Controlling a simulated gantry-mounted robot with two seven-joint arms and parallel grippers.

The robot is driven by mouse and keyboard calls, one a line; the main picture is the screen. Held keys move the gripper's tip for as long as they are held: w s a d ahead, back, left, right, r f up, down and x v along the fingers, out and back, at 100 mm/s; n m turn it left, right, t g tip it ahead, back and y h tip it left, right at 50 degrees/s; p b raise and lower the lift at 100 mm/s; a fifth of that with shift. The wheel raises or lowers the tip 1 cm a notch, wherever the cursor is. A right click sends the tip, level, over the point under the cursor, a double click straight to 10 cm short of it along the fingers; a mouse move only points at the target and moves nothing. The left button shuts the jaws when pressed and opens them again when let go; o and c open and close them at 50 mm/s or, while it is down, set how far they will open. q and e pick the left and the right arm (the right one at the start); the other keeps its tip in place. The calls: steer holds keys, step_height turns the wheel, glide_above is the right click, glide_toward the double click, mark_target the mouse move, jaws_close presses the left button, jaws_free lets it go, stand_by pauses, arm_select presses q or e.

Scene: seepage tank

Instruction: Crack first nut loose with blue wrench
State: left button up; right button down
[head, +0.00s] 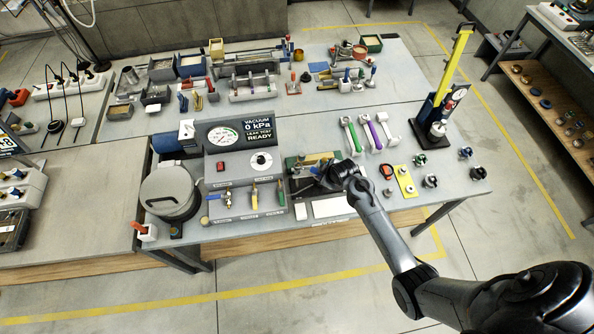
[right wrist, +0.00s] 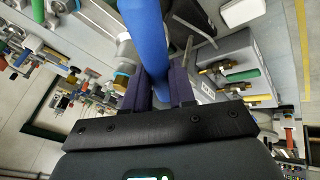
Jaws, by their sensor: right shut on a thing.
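My right gripper (head: 330,178) is over the middle of the bench, just right of the grey vacuum panel. In the right wrist view its fingers (right wrist: 165,88) are shut on the blue wrench (right wrist: 146,38). The blue handle runs up out of the top of that view, so its working end is out of sight. In the head view the wrench is hidden by my arm. A pale fitting with light blue rings (right wrist: 123,77) shows left of the fingers in the wrist view. I cannot tell whether it is the first nut or whether the wrench touches it. My left gripper is not in view.
The vacuum panel (head: 241,165) reads 0 kPa and has several valves below it. A round grey tank (head: 168,188) stands at its left. Green (head: 351,135) and purple (head: 371,133) wrenches lie behind my gripper. A yellow-handled tool stand (head: 451,68) rises at the right.

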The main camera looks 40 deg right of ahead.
steer(key=shift+r, duration=0.1)
steer(key=shift+r, duration=1.85)
steer(key=shift+r, duration=0.1)
